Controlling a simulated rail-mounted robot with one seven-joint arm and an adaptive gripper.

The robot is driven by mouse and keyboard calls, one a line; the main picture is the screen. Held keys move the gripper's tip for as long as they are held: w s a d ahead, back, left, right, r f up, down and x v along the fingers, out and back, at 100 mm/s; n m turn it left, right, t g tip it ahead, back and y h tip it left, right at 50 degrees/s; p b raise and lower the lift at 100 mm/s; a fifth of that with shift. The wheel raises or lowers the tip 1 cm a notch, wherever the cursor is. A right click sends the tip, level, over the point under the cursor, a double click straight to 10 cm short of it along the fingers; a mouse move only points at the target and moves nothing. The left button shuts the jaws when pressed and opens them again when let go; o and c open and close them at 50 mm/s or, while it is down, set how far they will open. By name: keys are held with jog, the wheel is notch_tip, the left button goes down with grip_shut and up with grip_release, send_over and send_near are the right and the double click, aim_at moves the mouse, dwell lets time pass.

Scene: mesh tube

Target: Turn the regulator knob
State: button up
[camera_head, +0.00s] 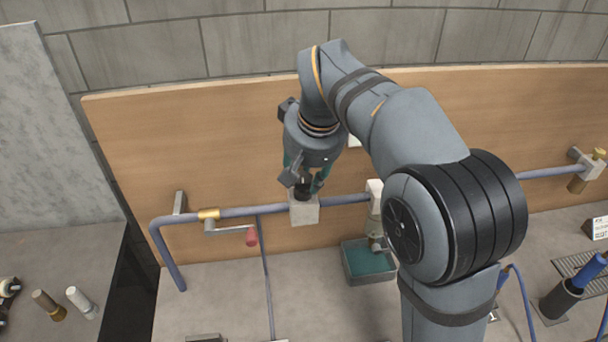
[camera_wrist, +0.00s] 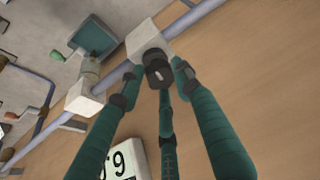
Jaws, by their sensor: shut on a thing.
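The regulator is a pale box (camera_head: 304,211) on the blue-grey pipe, with a dark knob (camera_head: 302,192) on top. In the wrist view the black knob (camera_wrist: 157,72) with a light mark stands on the white box (camera_wrist: 148,40). My gripper (camera_head: 303,188) is above the box, with its teal fingers around the knob. In the wrist view the fingertips (camera_wrist: 157,78) close on the knob from several sides. The far side of the knob is hidden by the fingers.
The pipe (camera_head: 345,199) runs along a wooden panel (camera_head: 200,140). A red-handled valve (camera_head: 251,236) is to the left. A teal-filled tray (camera_head: 368,262) sits below a white fitting (camera_head: 375,192) to the right. A number display (camera_wrist: 124,160) shows on the panel.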

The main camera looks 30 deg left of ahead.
jog(key=shift+w+a+r+n+g+y+p, duration=0.15)
jog(key=shift+n+g+p, duration=0.1)
jog(key=shift+n, duration=0.5)
jog(key=shift+d+n+g+y+p, duration=0.1)
jog(key=shift+n+g+y+p, duration=0.1)
jog(key=shift+n, duration=0.6)
jog(key=shift+w+a+r+n+g+y+p, duration=0.15)
jog(key=shift+n+g+p, duration=0.1)
jog(key=shift+n, duration=0.5)
jog(key=shift+s+d, duration=0.1)
jog(key=o, duration=1.1)
jog(key=shift+f, duration=0.25)
jog(key=v, duration=1.2)
